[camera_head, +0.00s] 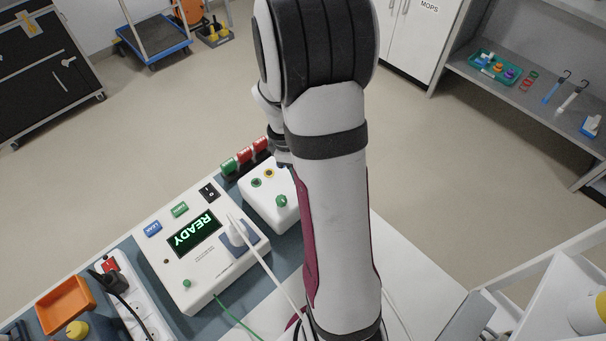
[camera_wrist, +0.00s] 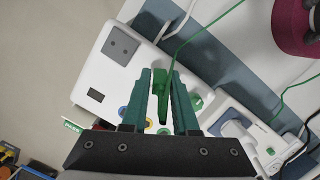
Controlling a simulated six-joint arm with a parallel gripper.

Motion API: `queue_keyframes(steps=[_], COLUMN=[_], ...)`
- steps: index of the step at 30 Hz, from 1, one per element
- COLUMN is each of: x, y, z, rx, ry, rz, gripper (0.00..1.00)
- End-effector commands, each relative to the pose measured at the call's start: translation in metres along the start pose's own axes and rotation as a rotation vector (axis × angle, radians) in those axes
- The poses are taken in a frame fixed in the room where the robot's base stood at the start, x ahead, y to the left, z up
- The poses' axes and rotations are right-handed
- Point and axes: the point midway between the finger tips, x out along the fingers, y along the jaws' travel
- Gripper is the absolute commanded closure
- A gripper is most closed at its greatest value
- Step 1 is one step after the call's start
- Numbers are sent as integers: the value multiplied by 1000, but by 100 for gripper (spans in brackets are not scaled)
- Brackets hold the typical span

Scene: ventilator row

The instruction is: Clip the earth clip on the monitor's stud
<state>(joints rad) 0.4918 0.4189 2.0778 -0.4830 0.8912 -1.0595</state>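A green earth clip (camera_wrist: 160,96) with a thin green wire sits between the dark green fingers of my gripper (camera_wrist: 160,75), which look shut on it. Below it in the wrist view is a white unit (camera_wrist: 102,68) with a grey socket panel, coloured round ports and a green stud (camera_wrist: 196,102) just right of the fingers. The unit also shows in the head view (camera_head: 258,208), with a green stud (camera_head: 281,201), partly hidden by my arm. The clip looks apart from this stud. My gripper is hidden in the head view. No label shows which unit is the monitor.
Beside it is a white unit with a READY display (camera_head: 194,235), a white plug (camera_head: 237,233) with a cable, and another green stud (camera_head: 187,283). Red and green cylinders (camera_head: 245,155) stand at the bench's far edge. A power strip (camera_head: 138,300) and orange tray (camera_head: 64,303) lie left.

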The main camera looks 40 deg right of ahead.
Motion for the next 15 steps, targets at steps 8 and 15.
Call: queue_keyframes(steps=[8,15], x=[0,-11], y=[0,1], z=[0,0], rx=[0,0], ry=[0,0], rz=[0,3], gripper=[46,46])
